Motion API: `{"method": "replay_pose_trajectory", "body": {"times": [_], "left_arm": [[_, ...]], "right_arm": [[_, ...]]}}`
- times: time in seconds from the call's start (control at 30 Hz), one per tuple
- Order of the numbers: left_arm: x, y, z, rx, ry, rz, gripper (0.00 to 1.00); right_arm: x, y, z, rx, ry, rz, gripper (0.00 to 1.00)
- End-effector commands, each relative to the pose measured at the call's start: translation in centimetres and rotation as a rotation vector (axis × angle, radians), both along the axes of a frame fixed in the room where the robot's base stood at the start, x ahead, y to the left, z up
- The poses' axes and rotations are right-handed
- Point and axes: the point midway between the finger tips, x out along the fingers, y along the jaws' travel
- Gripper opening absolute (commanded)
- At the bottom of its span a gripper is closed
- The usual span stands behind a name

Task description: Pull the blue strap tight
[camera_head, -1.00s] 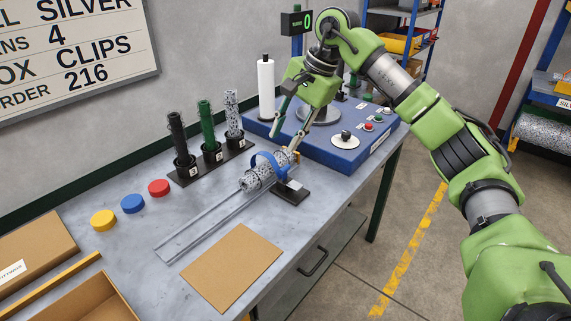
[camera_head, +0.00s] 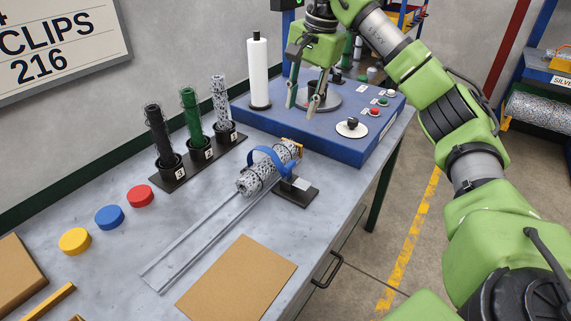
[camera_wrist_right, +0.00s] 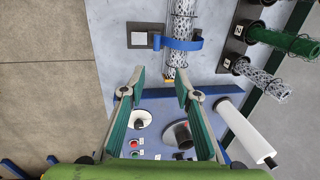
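The blue strap (camera_head: 265,152) arches over a roll of silver mesh (camera_head: 258,180) that lies on the clear rails on the table. One end of the strap reaches a small black block (camera_head: 297,191) beside the roll. My right gripper (camera_head: 302,107) hangs above the blue machine, behind the roll and apart from the strap. Its fingers are spread with nothing between them, as the right wrist view (camera_wrist_right: 160,82) also shows. My left gripper is not in view.
The blue machine (camera_head: 345,148) carries knobs, buttons and a white roll (camera_head: 258,75). A rack (camera_head: 197,165) holds black, green and silver mesh rolls. Yellow, blue (camera_head: 109,217) and red caps lie at left. A brown sheet (camera_head: 237,281) lies at the front.

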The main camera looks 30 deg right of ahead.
Motion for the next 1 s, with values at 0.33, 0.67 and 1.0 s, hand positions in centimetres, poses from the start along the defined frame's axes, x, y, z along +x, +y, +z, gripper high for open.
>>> {"method": "replay_pose_trajectory", "body": {"times": [0.33,0.67,1.0], "left_arm": [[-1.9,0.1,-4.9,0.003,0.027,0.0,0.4],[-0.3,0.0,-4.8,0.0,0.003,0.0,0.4],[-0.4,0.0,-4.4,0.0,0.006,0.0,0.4]], "right_arm": [[0.0,0.0,-4.8,0.0,-0.001,0.0,0.3],[0.4,0.2,-7.9,0.0,0.005,0.0,0.3],[1.7,0.8,-14.8,0.0,0.004,0.0,0.3]]}}
